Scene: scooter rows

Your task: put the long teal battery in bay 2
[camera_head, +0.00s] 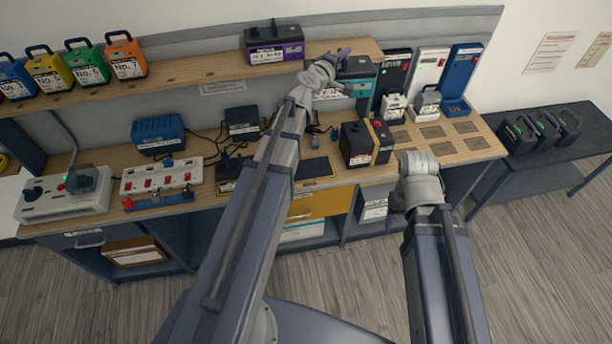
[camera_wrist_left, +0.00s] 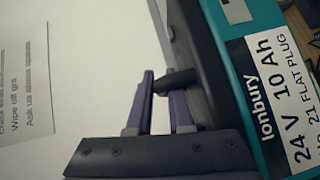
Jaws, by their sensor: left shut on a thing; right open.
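The teal battery (camera_head: 357,69) has a black body, a teal band and a white label. In the left wrist view the battery (camera_wrist_left: 250,60) fills the right side, and its label reads "Ionbury 24 V 10 Ah". My left gripper (camera_head: 338,58) is shut on its black handle (camera_wrist_left: 178,78), with a purple finger on each side. The battery is at the right end of the upper shelf; I cannot tell whether it touches the shelf. My right gripper (camera_head: 398,205) is open and empty in front of the bench. I cannot read which place is bay 2.
Tall black (camera_head: 393,82), white (camera_head: 429,68) and blue (camera_head: 461,70) units stand right of the teal battery. A purple battery (camera_head: 274,45) is on the shelf to its left. A black-and-red battery (camera_head: 362,145) stands on the bench (camera_head: 400,143) below. Marked squares at the bench's right are bare.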

